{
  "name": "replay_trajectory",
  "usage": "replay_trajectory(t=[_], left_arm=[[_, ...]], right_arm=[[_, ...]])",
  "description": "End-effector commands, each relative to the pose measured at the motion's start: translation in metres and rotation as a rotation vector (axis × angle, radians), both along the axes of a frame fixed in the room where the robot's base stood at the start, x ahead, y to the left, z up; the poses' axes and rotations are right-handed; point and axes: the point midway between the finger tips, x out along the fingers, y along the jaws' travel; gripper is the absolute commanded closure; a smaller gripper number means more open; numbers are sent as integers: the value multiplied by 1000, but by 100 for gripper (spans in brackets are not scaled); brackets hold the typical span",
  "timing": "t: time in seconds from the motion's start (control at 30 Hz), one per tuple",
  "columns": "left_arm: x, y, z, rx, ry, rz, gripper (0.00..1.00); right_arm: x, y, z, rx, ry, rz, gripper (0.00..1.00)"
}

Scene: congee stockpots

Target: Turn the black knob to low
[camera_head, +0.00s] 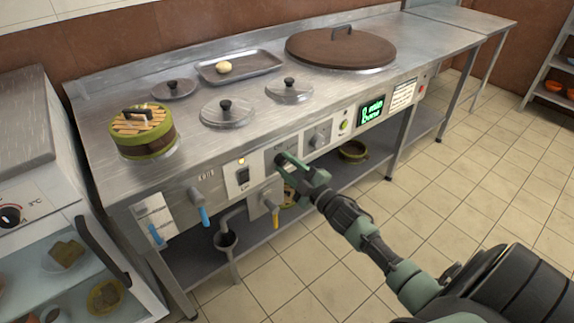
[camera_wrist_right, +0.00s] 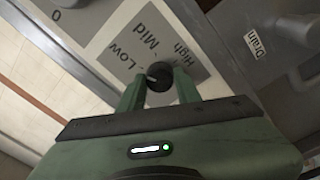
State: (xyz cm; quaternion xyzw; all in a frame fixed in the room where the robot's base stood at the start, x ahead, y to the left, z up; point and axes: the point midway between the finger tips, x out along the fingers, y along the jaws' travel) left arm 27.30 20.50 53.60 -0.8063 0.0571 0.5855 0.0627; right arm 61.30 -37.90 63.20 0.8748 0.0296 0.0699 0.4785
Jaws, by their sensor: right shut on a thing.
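The black knob (camera_wrist_right: 159,72) sits on a grey label plate (camera_wrist_right: 118,28) marked Low, Mid and High in the right wrist view. A small pale mark shows on the knob's left side; I cannot tell exactly which label it points to. My right gripper (camera_wrist_right: 158,88) has its two green fingers on either side of the knob, shut on it. In the head view my right gripper (camera_head: 284,161) reaches the counter's front panel from the lower right and mostly hides the knob. My left gripper is not in view.
A switch (camera_head: 243,176) is left of the plate and a grey knob (camera_head: 320,136) right of it. A yellow-handled valve (camera_head: 274,214) and blue-handled taps (camera_head: 201,211) are below. A steamer (camera_head: 142,132), lids and a tray (camera_head: 262,70) stand on the counter. The tiled floor in front is clear.

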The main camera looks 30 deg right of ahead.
Motion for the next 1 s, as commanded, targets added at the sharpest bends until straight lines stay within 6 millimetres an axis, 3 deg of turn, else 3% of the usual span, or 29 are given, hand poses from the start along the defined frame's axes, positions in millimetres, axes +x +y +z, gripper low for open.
replay_trajectory(t=[0.3,0.77,0.8,0.87,1.0], left_arm=[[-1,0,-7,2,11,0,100],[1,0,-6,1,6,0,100],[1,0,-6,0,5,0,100],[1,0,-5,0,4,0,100],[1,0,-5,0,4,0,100]], right_arm=[[0,0,1,-98,-9,1,100],[0,0,1,-110,-10,1,100],[0,0,1,-110,-10,1,64],[0,0,1,-110,-10,1,48],[0,0,0,-110,-10,1,45]])
